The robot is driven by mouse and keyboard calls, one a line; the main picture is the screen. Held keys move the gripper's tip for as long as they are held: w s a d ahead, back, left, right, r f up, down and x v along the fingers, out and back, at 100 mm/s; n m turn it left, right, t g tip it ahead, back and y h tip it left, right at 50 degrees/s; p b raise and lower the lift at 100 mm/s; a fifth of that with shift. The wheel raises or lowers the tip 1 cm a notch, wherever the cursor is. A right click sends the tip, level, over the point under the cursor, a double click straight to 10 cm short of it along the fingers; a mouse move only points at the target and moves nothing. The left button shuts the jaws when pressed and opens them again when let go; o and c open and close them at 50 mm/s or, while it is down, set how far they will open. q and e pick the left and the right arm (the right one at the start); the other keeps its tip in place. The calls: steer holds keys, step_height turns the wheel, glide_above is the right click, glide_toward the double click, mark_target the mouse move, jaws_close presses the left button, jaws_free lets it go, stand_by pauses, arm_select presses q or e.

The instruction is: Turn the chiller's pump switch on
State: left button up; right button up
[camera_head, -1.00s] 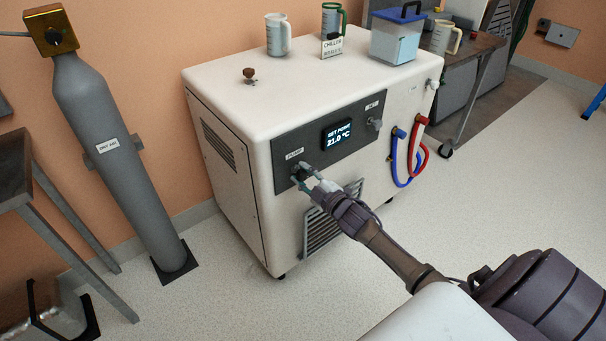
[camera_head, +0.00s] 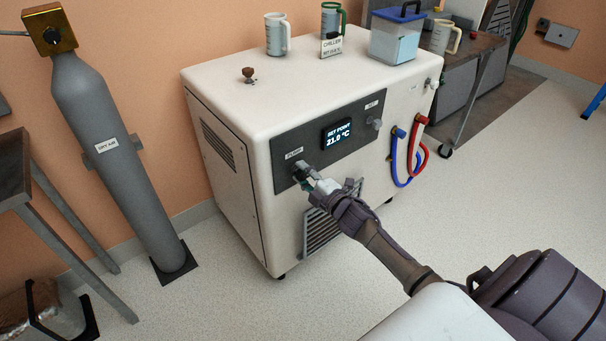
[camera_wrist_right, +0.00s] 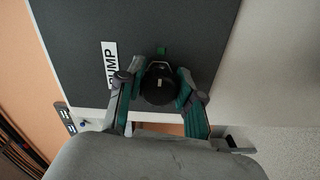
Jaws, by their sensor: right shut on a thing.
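The chiller (camera_head: 225,90) is a white cabinet with a dark front panel and a lit display (camera_head: 338,134) reading SET POINT 21.0 °C. The pump switch (camera_wrist_right: 159,86) is a round black knob with a pale mark, beside the PUMP label (camera_wrist_right: 110,65). A small green patch shows by the knob in the right wrist view. My right gripper (camera_head: 305,177) is at the panel's left part, below the PUMP label. In the right wrist view its two fingers (camera_wrist_right: 160,82) are shut on the knob from both sides. My left gripper is not in view.
Red and blue hoses (camera_head: 403,160) hang from the chiller's right side. Jugs (camera_head: 277,35), a lidded container (camera_head: 396,36) and a chiller sign stand on top. A grey gas cylinder (camera_head: 115,165) stands left. Open floor lies in front.

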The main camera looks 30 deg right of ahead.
steer(key=o, duration=1.2)
steer(key=shift+c, duration=0.2)
steer(key=shift+s, duration=0.1)
steer(key=s, duration=1.2)
steer(key=shift+d, duration=0.45)
steer(key=shift+w, duration=0.1)
